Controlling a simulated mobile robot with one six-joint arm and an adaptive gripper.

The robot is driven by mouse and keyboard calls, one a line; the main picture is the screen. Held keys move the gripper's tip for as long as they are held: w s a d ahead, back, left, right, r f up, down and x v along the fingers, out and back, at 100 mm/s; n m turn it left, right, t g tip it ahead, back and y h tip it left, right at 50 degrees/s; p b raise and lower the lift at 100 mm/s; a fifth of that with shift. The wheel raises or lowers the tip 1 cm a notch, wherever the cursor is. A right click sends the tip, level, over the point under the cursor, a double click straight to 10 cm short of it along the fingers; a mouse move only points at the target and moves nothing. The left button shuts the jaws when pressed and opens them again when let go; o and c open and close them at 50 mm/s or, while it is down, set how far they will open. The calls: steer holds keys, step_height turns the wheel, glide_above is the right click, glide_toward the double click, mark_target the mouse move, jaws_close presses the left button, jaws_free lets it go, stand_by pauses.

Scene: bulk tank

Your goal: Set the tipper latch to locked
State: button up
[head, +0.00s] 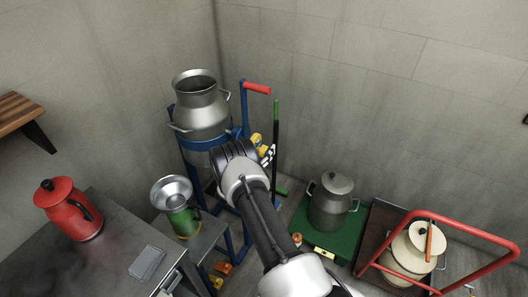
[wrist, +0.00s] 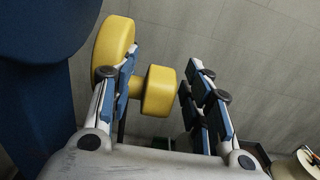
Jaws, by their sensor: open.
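The tipper is a blue frame (head: 189,150) holding a grey metal can (head: 201,108) upright, with a red-gripped lever (head: 257,88) at its upper right. The latch appears as a yellow piece (head: 257,139) on the frame's right side. In the wrist view it has a large yellow round end (wrist: 113,45) at left and a smaller yellow knob (wrist: 160,91) joined by a short yellow stem. My gripper (wrist: 162,68) is open, its fingers on either side of the smaller knob, with no clear contact. In the head view my wrist hides part of the frame. I cannot tell the latch's setting.
A lidded can (head: 331,203) stands on a green scale to the right. Beyond it is a red-railed cart (head: 450,225). A steel table (head: 120,250) with a red jug (head: 68,208) is at left. A green pole (head: 276,145) stands close by my gripper.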

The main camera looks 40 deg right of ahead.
steer(key=shift+w+d, duration=0.1)
steer(key=shift+d, duration=0.15)
steer(key=shift+c, duration=0.6)
steer(key=c, duration=0.9)
